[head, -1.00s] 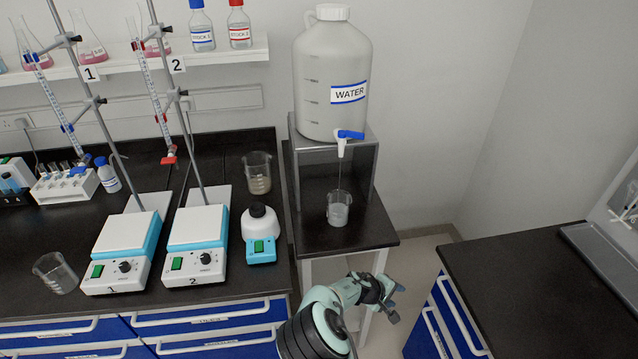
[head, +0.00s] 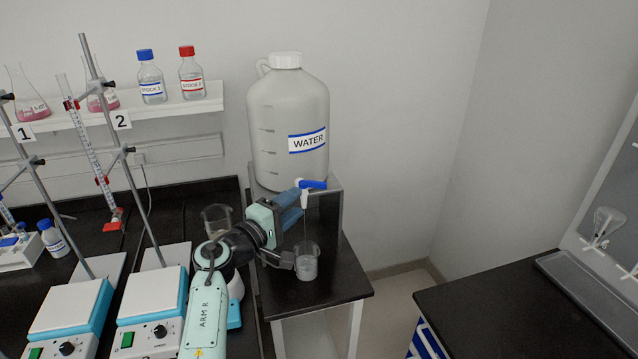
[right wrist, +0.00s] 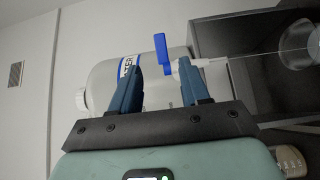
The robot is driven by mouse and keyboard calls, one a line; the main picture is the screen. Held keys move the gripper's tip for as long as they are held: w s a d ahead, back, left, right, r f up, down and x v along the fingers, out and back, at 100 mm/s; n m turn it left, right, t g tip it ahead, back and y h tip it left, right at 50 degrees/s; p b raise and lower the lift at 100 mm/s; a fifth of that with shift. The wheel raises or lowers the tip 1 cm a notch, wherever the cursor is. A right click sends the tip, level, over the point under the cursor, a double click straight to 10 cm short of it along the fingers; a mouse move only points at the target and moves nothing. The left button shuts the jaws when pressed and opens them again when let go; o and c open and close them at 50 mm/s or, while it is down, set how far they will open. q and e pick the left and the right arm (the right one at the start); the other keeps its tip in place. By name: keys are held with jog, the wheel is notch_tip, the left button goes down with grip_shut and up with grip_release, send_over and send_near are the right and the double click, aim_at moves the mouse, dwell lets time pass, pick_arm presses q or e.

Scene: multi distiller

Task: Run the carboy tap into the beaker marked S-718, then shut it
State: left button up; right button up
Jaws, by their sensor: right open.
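The white carboy labelled WATER (head: 290,120) stands on a raised grey stand. Its tap has a blue handle (head: 315,184) pointing right and a white spout. A thin stream runs from the spout down to a glass beaker (head: 306,264), which holds some liquid; its marking is not readable. In the right wrist view, the blue handle (right wrist: 161,52), the stream and the beaker (right wrist: 300,46) also show. My right gripper (head: 301,202) is open and empty beside the tap. In its wrist view the handle appears between the fingertips, apart from them. My left gripper is not in view.
Another beaker (head: 216,218) stands on the bench left of the stand, partly behind my right arm. Hotplates (head: 152,300) with burette stands are at left. A dark bench (head: 530,315) is at right, with a floor gap between.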

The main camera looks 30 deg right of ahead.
aim_at(318, 186)
jog(key=p+x, duration=0.2)
jog(key=x, duration=0.8)
jog(key=shift+w+d+f, duration=0.1)
jog(key=shift+w+d, duration=0.05)
jog(key=shift+d, duration=0.1)
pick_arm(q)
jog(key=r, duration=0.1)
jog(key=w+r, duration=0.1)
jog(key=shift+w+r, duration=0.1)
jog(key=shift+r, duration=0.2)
pick_arm(e)
grip_shut()
